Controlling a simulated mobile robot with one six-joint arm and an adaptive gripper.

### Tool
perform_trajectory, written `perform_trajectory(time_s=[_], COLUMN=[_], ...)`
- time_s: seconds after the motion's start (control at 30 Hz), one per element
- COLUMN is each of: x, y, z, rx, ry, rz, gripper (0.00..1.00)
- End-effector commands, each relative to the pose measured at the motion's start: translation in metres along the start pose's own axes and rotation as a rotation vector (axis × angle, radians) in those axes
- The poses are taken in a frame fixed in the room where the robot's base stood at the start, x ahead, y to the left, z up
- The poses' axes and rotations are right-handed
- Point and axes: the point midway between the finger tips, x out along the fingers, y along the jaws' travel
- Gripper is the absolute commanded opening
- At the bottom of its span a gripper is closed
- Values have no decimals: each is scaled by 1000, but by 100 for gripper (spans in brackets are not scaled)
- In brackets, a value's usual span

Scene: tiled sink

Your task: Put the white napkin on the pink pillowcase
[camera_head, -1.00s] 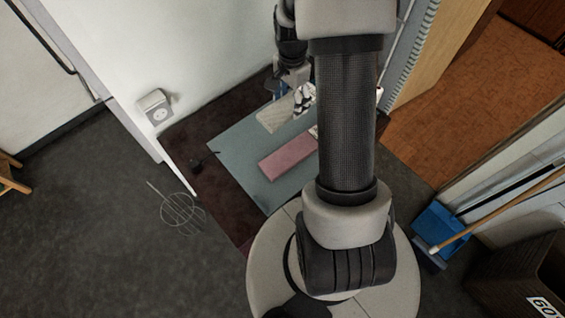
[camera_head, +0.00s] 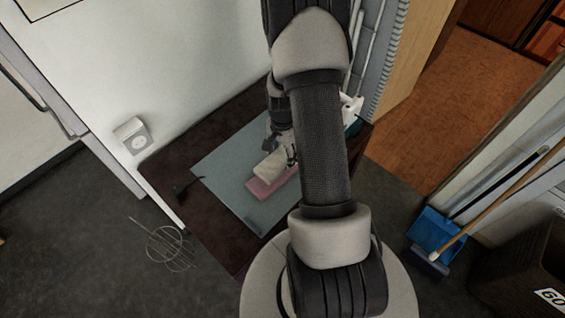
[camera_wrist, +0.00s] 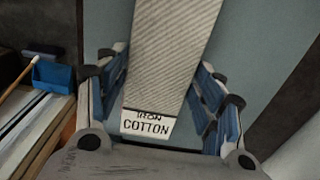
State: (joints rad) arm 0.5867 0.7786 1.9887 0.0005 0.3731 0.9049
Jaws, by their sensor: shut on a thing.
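The white napkin (camera_head: 268,167) is a pale folded strip held by my gripper (camera_head: 280,148). In the head view it overlaps the upper left part of the pink pillowcase (camera_head: 262,190); I cannot tell whether it rests on it or hangs above it. In the wrist view the striped napkin (camera_wrist: 170,50) runs between the two blue-and-grey fingers of my gripper (camera_wrist: 162,95), with a white "IRON COTTON" label at its near end. The pillowcase does not show in the wrist view. My arm hides part of it in the head view.
A grey-blue mat (camera_head: 222,172) lies on a dark brown table (camera_head: 165,172). A white iron-like object (camera_head: 352,108) stands behind my arm. A blue dustpan (camera_head: 432,232) and wire rack (camera_head: 168,248) are on the floor.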

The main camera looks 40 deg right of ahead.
Motion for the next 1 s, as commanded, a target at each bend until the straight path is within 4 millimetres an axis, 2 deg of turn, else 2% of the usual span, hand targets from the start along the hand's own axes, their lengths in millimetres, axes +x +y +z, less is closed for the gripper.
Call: perform_trajectory(time_s=[0.33, 0.73, 0.77, 1.0], x=[43, 47, 46, 46], y=[1, 0, 0, 0], z=[1, 0, 0, 0], rx=[0, 0, 0, 0], ry=[-2, 0, -1, -1], rz=[2, 1, 1, 1], gripper=[38, 38, 64, 80])
